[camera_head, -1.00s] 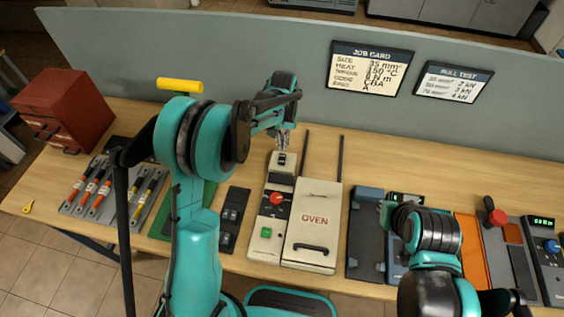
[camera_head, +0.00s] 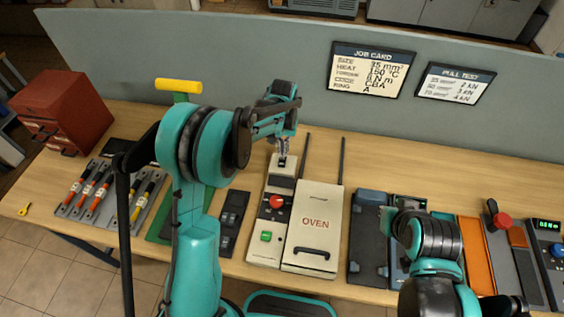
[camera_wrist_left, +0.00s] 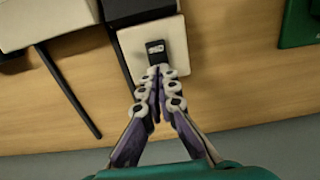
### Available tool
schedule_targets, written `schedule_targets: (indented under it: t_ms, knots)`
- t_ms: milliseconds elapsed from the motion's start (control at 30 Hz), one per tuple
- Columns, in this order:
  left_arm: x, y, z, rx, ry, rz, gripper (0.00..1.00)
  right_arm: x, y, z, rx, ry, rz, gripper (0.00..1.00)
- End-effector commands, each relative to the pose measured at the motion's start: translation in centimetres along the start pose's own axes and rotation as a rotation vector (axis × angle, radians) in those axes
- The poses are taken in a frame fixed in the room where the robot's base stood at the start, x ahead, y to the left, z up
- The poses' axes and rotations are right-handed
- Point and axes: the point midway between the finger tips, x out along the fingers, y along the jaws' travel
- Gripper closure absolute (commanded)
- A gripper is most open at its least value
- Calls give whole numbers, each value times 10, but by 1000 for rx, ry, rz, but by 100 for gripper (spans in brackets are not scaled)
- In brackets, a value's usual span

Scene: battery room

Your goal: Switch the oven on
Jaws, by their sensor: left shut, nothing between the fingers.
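The oven (camera_head: 318,197) is a cream box with a black handle and the word OVEN. To its left is a cream control panel (camera_head: 255,258) with a red knob (camera_head: 277,202) and a green button (camera_head: 265,236). A small black switch (camera_head: 282,162) sits on a cream block at the panel's far end. It also shows in the left wrist view (camera_wrist_left: 155,46). My left gripper (camera_head: 283,148) is shut and empty, pointing down, its fingertips (camera_wrist_left: 158,72) at the switch's edge. I cannot tell whether they touch. My right arm shows at the lower right, its gripper not discernible.
A red drawer cabinet (camera_head: 62,108) and a rack of orange- and yellow-handled tools (camera_head: 95,188) are on the left. A job card (camera_head: 372,69) hangs on the grey panel. Devices crowd the bench right of the oven. The wood behind the oven is mostly clear.

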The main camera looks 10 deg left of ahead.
Motion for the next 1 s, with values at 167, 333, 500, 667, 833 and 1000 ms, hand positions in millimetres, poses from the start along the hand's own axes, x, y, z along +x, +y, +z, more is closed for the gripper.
schedule_targets:
  t_ms: [167,333,500,667,833,1000]
  knots:
    - [0,0,0,0,0,0,100,0,0,0,0,0,0,100]
    - [0,0,0,0,0,0,100,0,0,0,0,0,0,100]
    - [0,0,0,0,0,0,100,0,0,0,0,0,0,100]
    - [1,0,0,0,0,0,100,0,0,0,0,0,0,100]
    - [3,0,0,0,0,0,100,2,0,2,0,0,0,100]
    - [6,0,0,0,0,0,100,4,0,3,0,0,0,100]
